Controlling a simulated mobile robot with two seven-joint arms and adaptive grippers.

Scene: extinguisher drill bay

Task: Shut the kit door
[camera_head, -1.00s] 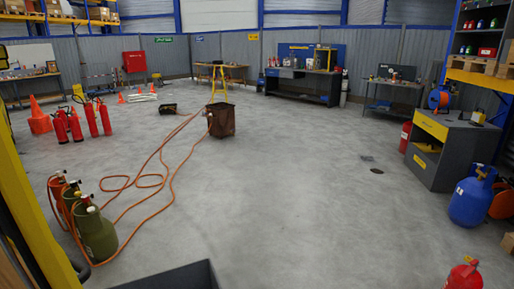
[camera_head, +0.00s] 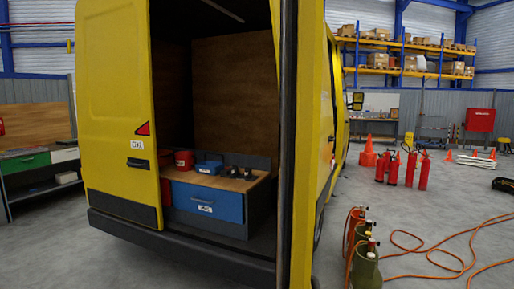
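A yellow van (camera_head: 116,110) stands with its rear partly open. Its left rear door panel (camera_head: 115,60) covers the left part of the opening. On the right a yellow door (camera_head: 303,130) stands swung out, seen nearly edge-on. Inside, a grey cabinet (camera_head: 262,205) has a blue front (camera_head: 208,202) with a white label, and this front looks shut. I cannot tell which of these is the kit door. Neither of my grippers is in view.
A red case (camera_head: 184,159) and a blue case (camera_head: 209,168) sit on the cabinet top. Green and red gas cylinders (camera_head: 366,268) with orange hoses stand right of the van. Red extinguishers (camera_head: 410,168) stand farther back. Grey floor (camera_head: 50,250) is clear at front left.

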